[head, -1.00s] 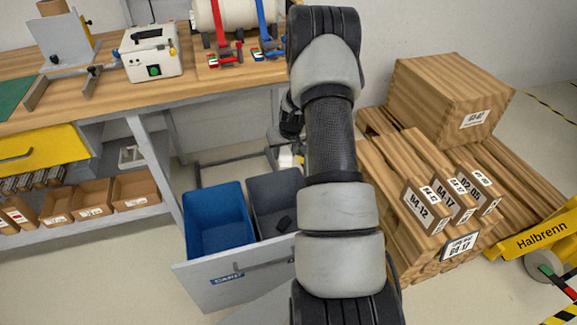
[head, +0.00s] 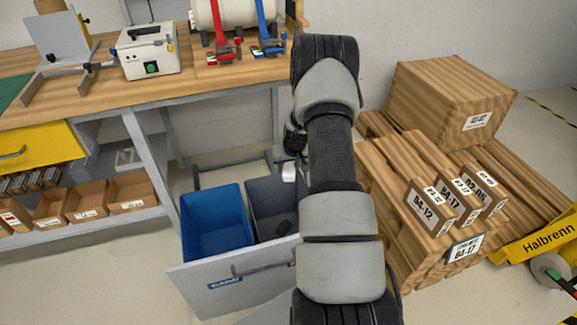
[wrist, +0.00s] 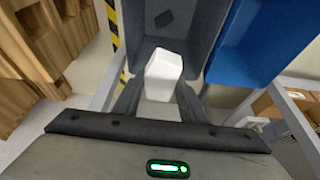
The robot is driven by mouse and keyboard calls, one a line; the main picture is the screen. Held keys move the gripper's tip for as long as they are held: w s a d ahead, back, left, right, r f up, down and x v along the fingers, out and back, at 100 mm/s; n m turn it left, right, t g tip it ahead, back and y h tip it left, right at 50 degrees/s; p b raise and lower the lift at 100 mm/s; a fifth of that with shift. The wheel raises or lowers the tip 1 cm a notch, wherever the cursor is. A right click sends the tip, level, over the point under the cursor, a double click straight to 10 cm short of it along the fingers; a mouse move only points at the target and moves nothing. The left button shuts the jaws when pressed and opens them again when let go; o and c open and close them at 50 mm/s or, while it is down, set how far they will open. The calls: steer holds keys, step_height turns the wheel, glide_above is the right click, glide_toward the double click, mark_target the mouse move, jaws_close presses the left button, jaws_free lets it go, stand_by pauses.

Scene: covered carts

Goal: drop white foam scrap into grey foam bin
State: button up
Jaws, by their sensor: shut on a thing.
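The white foam scrap (wrist: 164,66) is between my gripper's fingers (wrist: 160,95) in the wrist view. My gripper is shut on it. In the head view the scrap (head: 289,172) shows as a small white piece beside my arm, at the far edge of the grey foam bin (head: 266,192). The grey bin (wrist: 197,40) also lies beyond the scrap in the wrist view. A dark piece (wrist: 163,19) lies inside it. My arm hides the grey bin's right part in the head view, and most of my gripper.
A blue bin (head: 214,222) stands left of the grey one, behind a grey front panel (head: 235,278) with a handle. The workbench (head: 90,90) is behind and left.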

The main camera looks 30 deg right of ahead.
steer(key=o, duration=1.1)
steer(key=p+v, duration=0.4)
steer(key=v, duration=1.3)
steer(key=shift+s+a+r, duration=0.15)
steer(key=shift+s+r, duration=0.05)
